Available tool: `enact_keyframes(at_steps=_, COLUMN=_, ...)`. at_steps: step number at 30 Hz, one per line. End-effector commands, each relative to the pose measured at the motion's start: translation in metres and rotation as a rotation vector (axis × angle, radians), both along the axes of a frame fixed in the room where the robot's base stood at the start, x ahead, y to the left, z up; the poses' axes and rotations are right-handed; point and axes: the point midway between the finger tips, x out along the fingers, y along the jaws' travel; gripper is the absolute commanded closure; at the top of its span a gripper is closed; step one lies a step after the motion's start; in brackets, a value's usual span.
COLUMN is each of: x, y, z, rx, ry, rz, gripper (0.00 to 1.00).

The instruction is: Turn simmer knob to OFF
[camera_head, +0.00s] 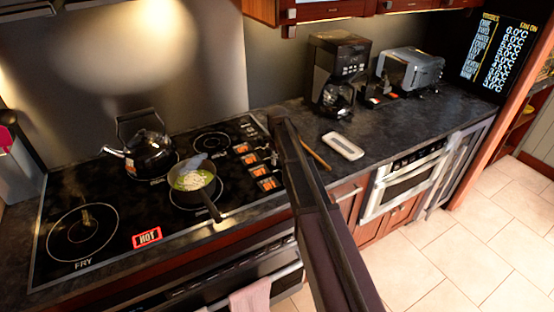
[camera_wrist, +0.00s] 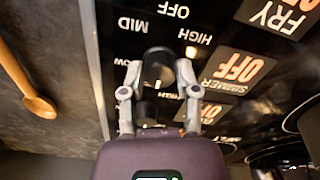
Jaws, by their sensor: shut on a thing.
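A black simmer knob (camera_wrist: 158,62) sits on the black cooktop panel in the wrist view, with OFF, HIGH, MID and LOW printed around it. The simmer display (camera_wrist: 238,70) beside it reads OFF in orange. My gripper (camera_wrist: 158,73) is shut on the knob, one fingertip on each side. I cannot tell the knob's exact pointing direction. Another dark knob (camera_wrist: 147,110) shows between the fingers, nearer the wrist. In the head view my arm covers the knobs; the orange displays (camera_head: 260,170) show just left of it.
A pan with food (camera_head: 193,182) and a kettle (camera_head: 145,150) stand on the cooktop (camera_head: 110,180). A lit HOT sign (camera_head: 147,238) is at its front. A wooden spoon (camera_head: 315,155) and a white spoon rest (camera_head: 343,146) lie on the counter, right of my arm.

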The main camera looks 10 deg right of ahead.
Motion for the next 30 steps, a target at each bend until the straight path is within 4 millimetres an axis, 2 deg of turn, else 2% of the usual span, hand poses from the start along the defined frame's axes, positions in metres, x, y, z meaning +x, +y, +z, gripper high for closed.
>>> enact_keyframes(at_steps=2, x=-0.001, y=0.001, z=0.000, rx=0.002, ry=0.001, rz=0.002, gripper=1.00)
enact_keyframes(at_steps=3, x=-0.001, y=0.001, z=0.000, rx=0.002, ry=0.001, rz=0.002, gripper=0.53)
enact_keyframes(at_steps=6, x=-0.001, y=0.001, z=0.000, rx=0.002, ry=0.001, rz=0.001, gripper=0.24)
enact_keyframes(at_steps=23, x=0.000, y=0.001, z=0.001, rx=0.001, ry=-0.001, rz=0.000, gripper=0.24)
enact_keyframes(at_steps=30, x=0.000, y=0.001, z=0.017, rx=0.001, ry=-0.001, rz=0.000, gripper=0.24)
